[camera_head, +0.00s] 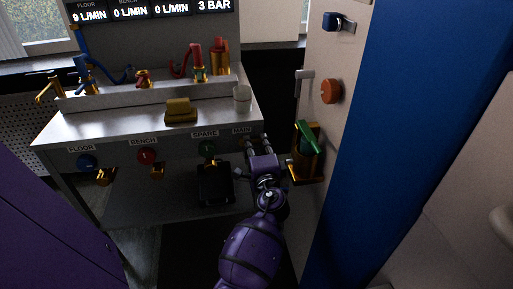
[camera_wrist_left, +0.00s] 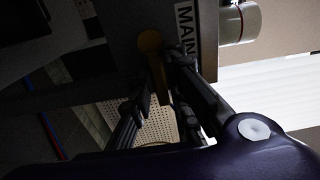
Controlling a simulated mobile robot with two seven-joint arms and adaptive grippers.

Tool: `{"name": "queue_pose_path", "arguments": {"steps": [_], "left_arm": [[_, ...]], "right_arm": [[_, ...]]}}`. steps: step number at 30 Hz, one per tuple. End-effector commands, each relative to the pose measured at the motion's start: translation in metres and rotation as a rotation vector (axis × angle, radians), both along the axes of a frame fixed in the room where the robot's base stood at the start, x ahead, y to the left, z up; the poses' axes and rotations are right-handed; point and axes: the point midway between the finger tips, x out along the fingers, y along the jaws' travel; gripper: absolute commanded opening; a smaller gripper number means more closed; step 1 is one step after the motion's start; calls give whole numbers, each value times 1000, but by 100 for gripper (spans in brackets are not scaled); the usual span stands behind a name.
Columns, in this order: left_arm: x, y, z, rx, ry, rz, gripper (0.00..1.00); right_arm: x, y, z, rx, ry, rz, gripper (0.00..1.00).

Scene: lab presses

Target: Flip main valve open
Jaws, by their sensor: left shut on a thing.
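The MAIN label (camera_head: 241,130) is on the front of the metal bench, at the right end of a row of valves. My left gripper (camera_head: 258,143) is at the bench front just right of this label and hides the main valve there. In the left wrist view, a dull brass lever (camera_wrist_left: 151,48), the main valve's handle, hangs beside the MAIN label (camera_wrist_left: 186,30). The fingers of my left gripper (camera_wrist_left: 160,82) are closed around its lower part. My right gripper is not in view.
Valves labelled FLOOR (camera_head: 87,162), BENCH (camera_head: 147,156) and SPARE (camera_head: 207,149) sit left along the bench front. A display (camera_head: 150,12) reads 9, 0 and 0 L/MIN and 3 BAR. A green-handled brass fixture (camera_head: 307,140) is close right of my gripper, by a white panel.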

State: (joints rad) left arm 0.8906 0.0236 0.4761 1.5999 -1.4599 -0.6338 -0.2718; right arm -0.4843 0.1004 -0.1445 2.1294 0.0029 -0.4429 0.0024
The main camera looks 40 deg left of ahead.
Motion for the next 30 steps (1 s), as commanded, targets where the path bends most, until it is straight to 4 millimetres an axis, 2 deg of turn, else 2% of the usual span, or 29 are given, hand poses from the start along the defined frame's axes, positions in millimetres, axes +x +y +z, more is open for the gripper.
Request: {"name": "queue_pose_path", "arguments": {"steps": [1,2,3,6,17,20,30], "left_arm": [[-3,0,-8,-16,6,5,0],[-3,0,-8,-16,6,5,0],[-3,0,-9,-16,6,5,21],[-3,0,-8,-13,6,4,31],[-5,-5,-4,-7,4,1,31],[-14,-15,-4,-6,4,1,31],[-61,-68,-5,-9,6,3,31]], "right_arm": [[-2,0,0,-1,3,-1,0],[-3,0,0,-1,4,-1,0],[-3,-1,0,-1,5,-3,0],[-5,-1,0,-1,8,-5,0],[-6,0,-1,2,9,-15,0],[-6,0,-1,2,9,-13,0],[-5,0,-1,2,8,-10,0]]}}
